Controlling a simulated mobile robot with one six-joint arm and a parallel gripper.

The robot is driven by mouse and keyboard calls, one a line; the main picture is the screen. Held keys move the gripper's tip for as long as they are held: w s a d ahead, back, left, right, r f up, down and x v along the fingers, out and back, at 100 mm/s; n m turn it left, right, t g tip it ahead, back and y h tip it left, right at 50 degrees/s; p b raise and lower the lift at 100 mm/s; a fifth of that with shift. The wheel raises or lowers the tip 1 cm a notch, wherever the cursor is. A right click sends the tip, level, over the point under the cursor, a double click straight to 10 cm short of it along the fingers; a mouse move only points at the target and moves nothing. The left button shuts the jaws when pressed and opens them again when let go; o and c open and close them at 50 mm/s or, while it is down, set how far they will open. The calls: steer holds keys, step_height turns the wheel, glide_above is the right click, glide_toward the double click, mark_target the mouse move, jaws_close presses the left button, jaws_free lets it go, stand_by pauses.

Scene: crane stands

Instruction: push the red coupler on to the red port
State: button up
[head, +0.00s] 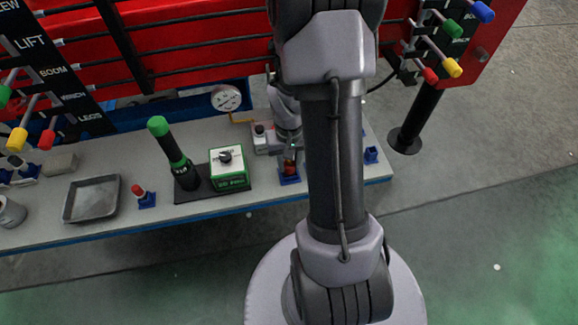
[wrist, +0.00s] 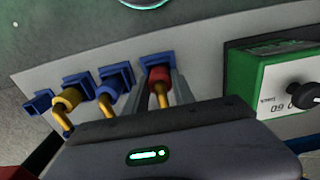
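The red coupler (wrist: 159,76), with a yellow stem, sits between my gripper's two fingers (wrist: 162,88) in the wrist view. The fingers lie close against its sides and look shut on it. It is at the face of a blue block (wrist: 155,60); I cannot tell whether it is seated there or only touching. In the head view my gripper (head: 290,152) points down over the red coupler (head: 290,167) and its blue block (head: 289,179). I cannot make out a red marking on any port.
Yellow (wrist: 69,97) and blue (wrist: 109,91) couplers sit in neighbouring blue blocks, close beside my gripper. An empty blue block (wrist: 38,102) is beyond them. A green-and-white dial box (head: 229,167) and a green-topped lever (head: 170,147) stand left of my gripper. A grey tray (head: 92,199) is farther left.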

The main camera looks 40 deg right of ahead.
jaws_close()
steer(key=shift+r+p, duration=2.1)
steer(key=shift+r, duration=0.5)
steer(key=shift+f, duration=0.1)
steer(key=w+d+r+p, duration=0.7)
steer(key=w+r+p, duration=0.3)
steer(key=w+p, duration=0.1)
steer(key=f+b, duration=0.1)
steer(key=f, duration=0.1)
steer(key=f+b, duration=0.1)
steer(key=b, duration=0.1)
steer(key=f+b, duration=0.2)
steer(key=shift+w+f, duration=0.3)
steer(key=shift+f, duration=0.15)
steer(key=shift+f+b, duration=1.05)
steer(key=shift+f, duration=0.4)
steer(key=o, duration=1.1)
jaws_free()
steer(key=shift+c, duration=0.2)
